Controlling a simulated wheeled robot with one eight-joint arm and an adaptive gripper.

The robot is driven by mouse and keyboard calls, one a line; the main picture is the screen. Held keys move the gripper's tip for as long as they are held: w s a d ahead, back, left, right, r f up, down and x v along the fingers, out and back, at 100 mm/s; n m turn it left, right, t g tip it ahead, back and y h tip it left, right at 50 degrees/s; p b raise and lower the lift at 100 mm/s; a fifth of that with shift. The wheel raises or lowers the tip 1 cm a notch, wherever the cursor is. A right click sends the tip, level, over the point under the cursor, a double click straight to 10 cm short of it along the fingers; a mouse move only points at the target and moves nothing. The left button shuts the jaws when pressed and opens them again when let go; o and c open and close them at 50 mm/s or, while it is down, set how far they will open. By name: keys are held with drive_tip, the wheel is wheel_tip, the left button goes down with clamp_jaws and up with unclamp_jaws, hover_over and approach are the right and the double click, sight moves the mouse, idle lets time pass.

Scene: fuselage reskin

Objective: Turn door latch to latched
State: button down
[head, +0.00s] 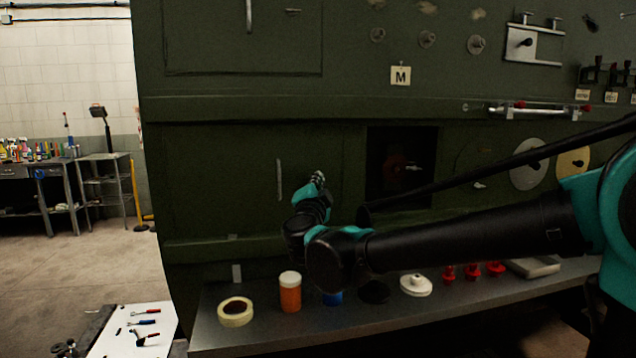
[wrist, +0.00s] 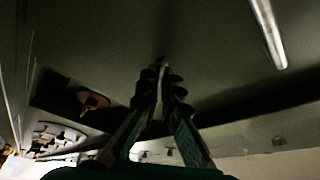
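The door is a dark green panel (head: 225,150) low on the fuselage side. A slim pale upright handle (head: 279,180) is on it, left of my gripper; the wrist view shows this bar (wrist: 268,35) at upper right, apart from my fingers. My gripper (head: 318,182) reaches to the panel right of that handle. In the wrist view my gripper (wrist: 161,88) has its fingers close together on both sides of a thin light piece (wrist: 160,80), which appears to be the door latch. The fingers hide most of it, and its exact angle is hard to tell.
A dark square opening (head: 373,180) with a red fitting lies just right of my gripper. Below, a grey shelf (head: 260,335) carries a tape roll (head: 235,312), an orange jar (head: 290,292) and a white disc part (head: 416,285).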

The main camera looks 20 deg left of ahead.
drive_tip(key=m+g, duration=0.1)
drive_tip(key=m, duration=0.2)
drive_tip(key=m+g+h, duration=0.1)
drive_tip(key=m, duration=0.2)
drive_tip(key=shift+r+m, duration=0.15)
drive_tip(key=shift+m, duration=0.25)
idle(0.4)
drive_tip(key=c, duration=1.7)
unclamp_jaws()
drive_tip(key=shift+c, duration=0.2)
drive_tip(key=shift+s, duration=0.1)
drive_tip(key=s+d, duration=0.1)
drive_tip(key=s, duration=1)
drive_tip(key=shift+s+d, duration=0.35)
drive_tip(key=shift+d, duration=0.05)
